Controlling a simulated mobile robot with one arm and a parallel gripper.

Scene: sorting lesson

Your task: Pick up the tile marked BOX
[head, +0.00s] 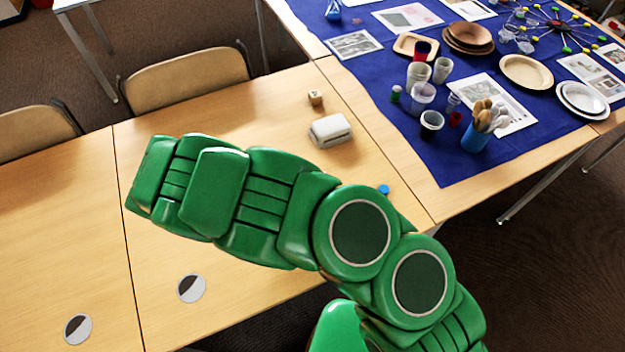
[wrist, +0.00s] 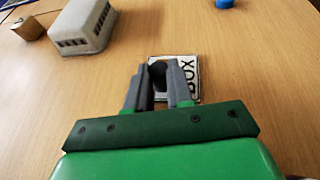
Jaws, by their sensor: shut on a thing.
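The tile marked BOX (wrist: 190,82) shows in the wrist view just beyond my fingers. It is a light square with a dark edge, and its black letters run sideways near its right side. A dark round shape on it shows between my fingertips; I cannot tell if it is printed or raised. My gripper (wrist: 162,76) is shut on the tile, with the fingers covering its near left part. I cannot tell if the tile is clear of the table. In the head view my green arm hides the gripper and the tile.
A pale slotted block (head: 330,130), a small wooden cube (head: 315,97) and a blue cap (head: 384,189) lie on the wooden table (head: 60,200). Two black-and-white discs (head: 190,288) lie near the front. A blue cloth (head: 400,130) with cups and plates covers the right table.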

